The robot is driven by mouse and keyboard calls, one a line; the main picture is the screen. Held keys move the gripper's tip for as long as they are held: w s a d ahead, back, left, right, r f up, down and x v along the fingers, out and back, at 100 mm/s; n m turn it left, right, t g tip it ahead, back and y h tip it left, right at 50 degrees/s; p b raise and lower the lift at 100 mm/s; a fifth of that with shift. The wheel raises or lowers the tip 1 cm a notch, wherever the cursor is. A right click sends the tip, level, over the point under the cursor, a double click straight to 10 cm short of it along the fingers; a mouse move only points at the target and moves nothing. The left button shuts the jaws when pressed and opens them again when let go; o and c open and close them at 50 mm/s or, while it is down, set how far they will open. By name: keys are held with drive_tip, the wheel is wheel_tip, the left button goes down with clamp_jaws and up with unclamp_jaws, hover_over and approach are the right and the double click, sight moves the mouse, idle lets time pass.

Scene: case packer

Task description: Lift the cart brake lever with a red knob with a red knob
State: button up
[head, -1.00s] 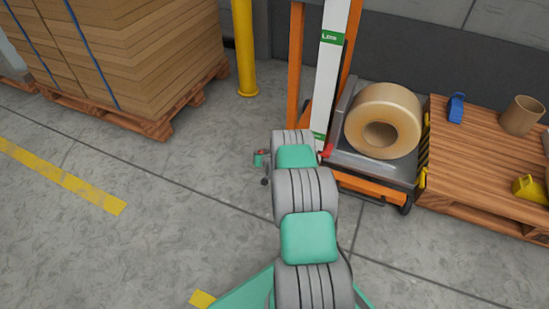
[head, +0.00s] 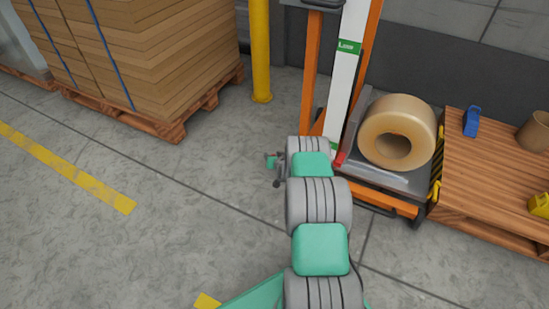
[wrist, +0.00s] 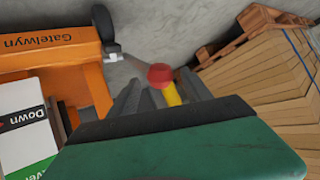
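The brake lever shows in the wrist view as a round red knob (wrist: 160,75) on a short yellow stem (wrist: 172,94). My gripper (wrist: 162,92) has grey fingers on both sides of the stem, with a gap between them. The knob stands beyond the dark edge of my green hand, which hides the lever's lower end. I cannot tell whether a finger touches it. In the head view my gripper (head: 276,170) is beside the orange cart (head: 312,80), low over the floor and partly behind my arm. I cannot make out the knob there.
The cart carries a large tan roll (head: 397,135) on a grey platform. A wooden pallet (head: 490,180) with small items stands to its right. A yellow post (head: 260,50) and strapped cardboard on a pallet (head: 188,115) are to the left. Open floor lies at front left.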

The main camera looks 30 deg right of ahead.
drive_tip(key=p+v, duration=0.3)
drive_tip(key=v, duration=0.4)
drive_tip(key=shift+s+r, duration=0.2)
drive_tip(key=shift+s, duration=0.1)
drive_tip(key=shift+a+r+p, duration=0.1)
drive_tip(key=shift+a+p, duration=0.05)
drive_tip(key=shift+p, duration=0.15)
